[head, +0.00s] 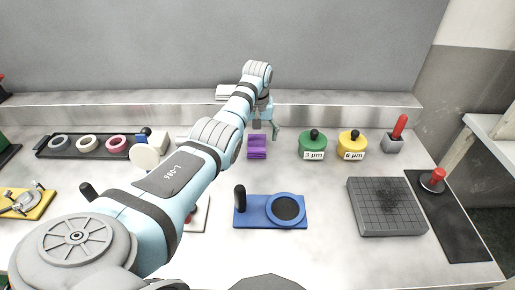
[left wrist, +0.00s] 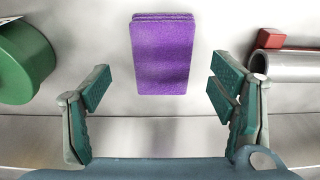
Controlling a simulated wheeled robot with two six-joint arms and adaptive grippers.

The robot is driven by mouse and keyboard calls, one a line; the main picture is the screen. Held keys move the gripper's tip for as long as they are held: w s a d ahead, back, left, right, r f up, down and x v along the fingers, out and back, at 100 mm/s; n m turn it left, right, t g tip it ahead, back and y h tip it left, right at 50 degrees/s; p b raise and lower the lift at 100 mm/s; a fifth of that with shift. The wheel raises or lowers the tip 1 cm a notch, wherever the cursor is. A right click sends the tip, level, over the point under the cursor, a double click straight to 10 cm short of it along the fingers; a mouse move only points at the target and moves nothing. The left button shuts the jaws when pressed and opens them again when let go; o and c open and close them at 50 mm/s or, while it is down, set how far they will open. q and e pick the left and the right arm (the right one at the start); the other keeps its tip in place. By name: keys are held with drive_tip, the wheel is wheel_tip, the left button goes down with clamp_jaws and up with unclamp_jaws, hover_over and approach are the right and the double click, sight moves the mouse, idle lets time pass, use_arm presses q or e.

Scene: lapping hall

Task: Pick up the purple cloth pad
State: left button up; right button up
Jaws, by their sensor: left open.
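The purple cloth pad (head: 257,152) lies on the bench near the back, as a small flat stack. In the left wrist view the purple cloth pad (left wrist: 162,55) sits centred, ahead of the fingertips. My left gripper (head: 265,128) hangs just behind and above the pad in the head view. In the left wrist view my left gripper (left wrist: 160,95) is open, with one green-padded finger on each side and nothing between them touching the pad. My right gripper is not in view.
Green (head: 312,146) and yellow (head: 352,145) knobbed pots stand right of the pad. A blue plate (head: 243,216) with a round dish lies in front. A dark grid block (head: 386,207) is at the right. Bench between is clear.

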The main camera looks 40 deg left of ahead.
sight(257, 142)
use_arm(q)
drive_tip(key=f, duration=0.1)
drive_tip(key=f+b, duration=0.2)
drive_tip(key=shift+w+a+f, duration=0.1)
drive_tip(key=shift+a+f, duration=0.15)
drive_tip(key=shift+f, duration=0.25)
drive_tip(key=shift+a+r, duration=0.1)
drive_tip(key=c, duration=1.2)
drive_tip(key=shift+o, duration=0.2)
wheel_tip(257, 142, up, 20)
drive_tip(key=p, duration=0.5)
